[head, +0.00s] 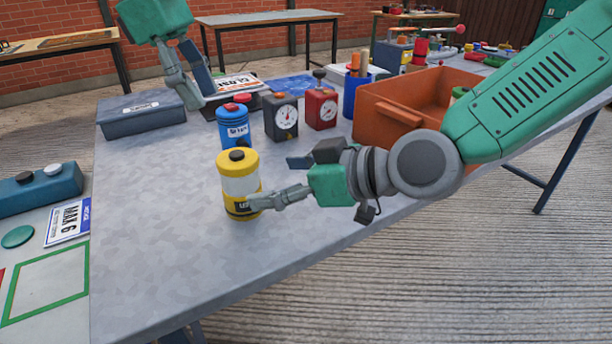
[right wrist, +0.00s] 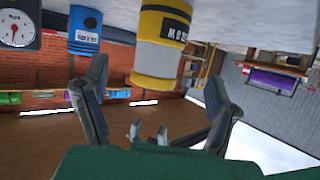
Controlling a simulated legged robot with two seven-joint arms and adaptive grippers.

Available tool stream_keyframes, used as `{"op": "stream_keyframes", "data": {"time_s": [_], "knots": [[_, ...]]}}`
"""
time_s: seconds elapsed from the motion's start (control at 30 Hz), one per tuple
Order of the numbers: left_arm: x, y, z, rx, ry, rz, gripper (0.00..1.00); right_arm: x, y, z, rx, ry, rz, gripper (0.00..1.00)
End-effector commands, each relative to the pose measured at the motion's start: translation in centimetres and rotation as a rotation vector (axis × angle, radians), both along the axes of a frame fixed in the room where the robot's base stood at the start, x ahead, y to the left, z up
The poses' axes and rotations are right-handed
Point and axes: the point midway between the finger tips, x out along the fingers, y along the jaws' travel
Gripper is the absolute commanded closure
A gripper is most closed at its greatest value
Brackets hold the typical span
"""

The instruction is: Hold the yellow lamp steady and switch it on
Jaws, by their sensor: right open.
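The yellow lamp (head: 240,206), with a pale middle band and a black knob on top (head: 237,155), stands upright on the grey table. My right gripper (head: 270,182) is open beside the lamp's right side. Its near finger overlaps the lamp's lower edge in the head view; I cannot tell whether it touches. In the right wrist view the picture is upside down, and the lamp (right wrist: 155,62) shows between and beyond the parted fingers. My left gripper (head: 202,99) is open and empty above the back left of the table, apart from the lamp.
A blue canister with a red top (head: 233,133) stands close behind the lamp. A black gauge box (head: 281,120), a red gauge box (head: 321,108) and an orange bin (head: 400,105) stand further back. A grey-blue case (head: 140,118) lies back left. The table's front left is clear.

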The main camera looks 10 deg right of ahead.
Motion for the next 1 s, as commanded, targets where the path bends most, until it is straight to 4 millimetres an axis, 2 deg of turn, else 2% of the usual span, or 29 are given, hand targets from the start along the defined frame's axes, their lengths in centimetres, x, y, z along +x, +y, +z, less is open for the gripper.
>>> {"op": "stream_keyframes", "data": {"time_s": [0.2, 0.4, 0.6, 0.83, 0.87, 1.0], "knots": [[-0.1, -0.3, 0.0, 0.003, 0.0, -0.001, 0.66, 2.5, 2.9, -1.7, 0.001, 0.001, 0.001, 0.2], [-0.1, -0.3, 0.0, 0.003, 0.0, -0.001, 0.66, 3.9, 4.8, -2.7, 0.002, 0.0, 0.001, 0.2], [-0.1, -0.2, 0.0, 0.003, -0.001, -0.001, 0.66, 4.5, 5.6, -3.0, 0.003, 0.001, 0.001, 0.2], [-0.1, -0.2, 0.0, 0.002, -0.001, 0.0, 0.66, 4.5, 5.6, -3.0, 0.003, 0.0, 0.0, 0.2], [-0.1, -0.2, 0.0, 0.003, -0.001, 0.0, 0.66, 4.5, 5.6, -3.0, 0.003, 0.0, 0.0, 0.23], [-0.1, -0.3, 0.0, 0.003, -0.001, -0.001, 0.66, 4.5, 5.6, -3.0, 0.003, 0.0, 0.0, 0.73]]}}
